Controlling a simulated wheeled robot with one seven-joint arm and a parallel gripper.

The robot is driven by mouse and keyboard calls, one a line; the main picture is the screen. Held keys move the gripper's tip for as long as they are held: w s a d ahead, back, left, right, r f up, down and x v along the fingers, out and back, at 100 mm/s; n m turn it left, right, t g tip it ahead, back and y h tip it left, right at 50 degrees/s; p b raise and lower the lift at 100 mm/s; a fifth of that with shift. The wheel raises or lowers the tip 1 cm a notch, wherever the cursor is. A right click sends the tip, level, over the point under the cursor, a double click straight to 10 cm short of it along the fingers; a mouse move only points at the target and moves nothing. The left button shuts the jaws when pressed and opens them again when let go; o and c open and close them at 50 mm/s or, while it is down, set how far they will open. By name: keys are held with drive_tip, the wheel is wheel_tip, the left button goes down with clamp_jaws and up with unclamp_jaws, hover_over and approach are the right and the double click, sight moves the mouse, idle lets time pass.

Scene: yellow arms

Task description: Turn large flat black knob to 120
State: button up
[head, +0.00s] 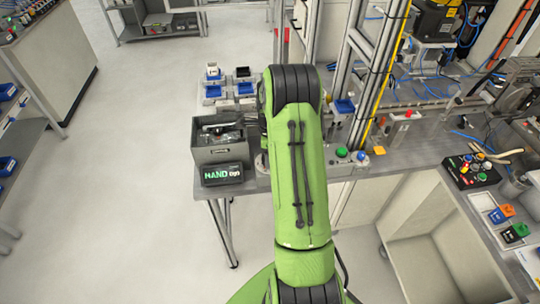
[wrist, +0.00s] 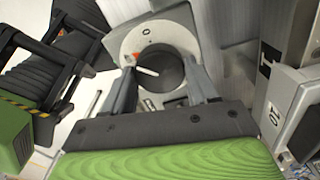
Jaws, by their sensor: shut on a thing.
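The large flat black knob (wrist: 170,66) sits in a round light-grey dial plate, in the upper middle of the wrist view. A white pointer line on its face points left and slightly up, close to an orange-red mark on the ring. A "0" is printed at the top of the ring in the picture; other markings are partly hidden. My gripper (wrist: 162,82) has one finger at the left and one at the right of the knob, shut on it. In the head view, my green arm hides the knob and gripper.
A grey bin (head: 217,154) with items and a black sign (head: 222,174) stand left of my arm on the bench. Small blue trays (head: 213,91) lie behind. A green button (head: 341,152) and metal posts are to the right. Open floor lies at left.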

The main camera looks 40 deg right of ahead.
drive_tip(key=n, duration=0.4)
drive_tip(key=shift+n+b, duration=0.3)
drive_tip(key=shift+b, duration=0.1)
drive_tip(key=n, duration=0.3)
drive_tip(key=shift+n, duration=0.3)
drive_tip(key=n+b, duration=0.1)
drive_tip(key=n, duration=0.2)
drive_tip(key=shift+n, duration=0.3)
drive_tip(key=n, duration=0.3)
drive_tip(key=shift+w+n, duration=0.1)
drive_tip(key=shift+n, duration=0.2)
drive_tip(key=n, duration=0.5)
drive_tip(key=shift+b, duration=0.4)
drive_tip(key=n, duration=0.6)
drive_tip(key=shift+r+b, duration=0.1)
drive_tip(key=shift+b, duration=0.25)
drive_tip(key=shift+n, duration=0.3)
drive_tip(key=o, duration=1.1)
drive_tip(key=shift+c, duration=0.2)
